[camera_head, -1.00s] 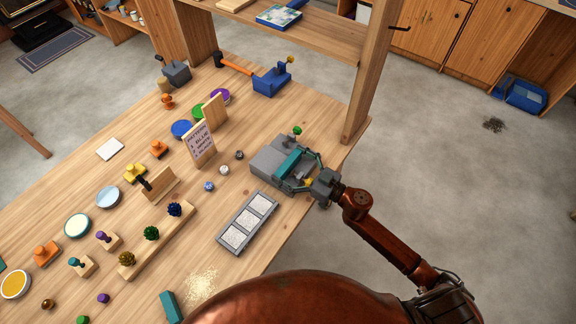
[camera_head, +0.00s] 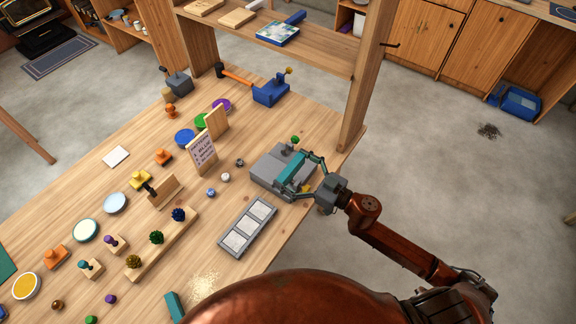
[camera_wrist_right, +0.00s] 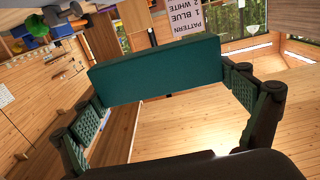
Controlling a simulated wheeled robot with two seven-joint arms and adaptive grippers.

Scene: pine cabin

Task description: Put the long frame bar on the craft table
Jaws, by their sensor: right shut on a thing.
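The long frame bar (camera_head: 293,172) is a teal bar over the grey block-like fixture (camera_head: 264,167) near the craft table's right edge. My right gripper (camera_head: 304,177) reaches in from the right and is shut on it. In the right wrist view the bar (camera_wrist_right: 155,68) lies across between the two padded fingers. I cannot tell whether its underside touches the fixture. The craft table (camera_head: 130,195) is pale wood. My left gripper is not in view.
A grey three-panel tray (camera_head: 233,241) lies in front of the fixture. A pattern card (camera_head: 202,152), stampers and ink pads fill the left side. Another teal piece (camera_head: 173,306) lies at the near edge. A wooden shelf post (camera_head: 362,90) stands behind the gripper.

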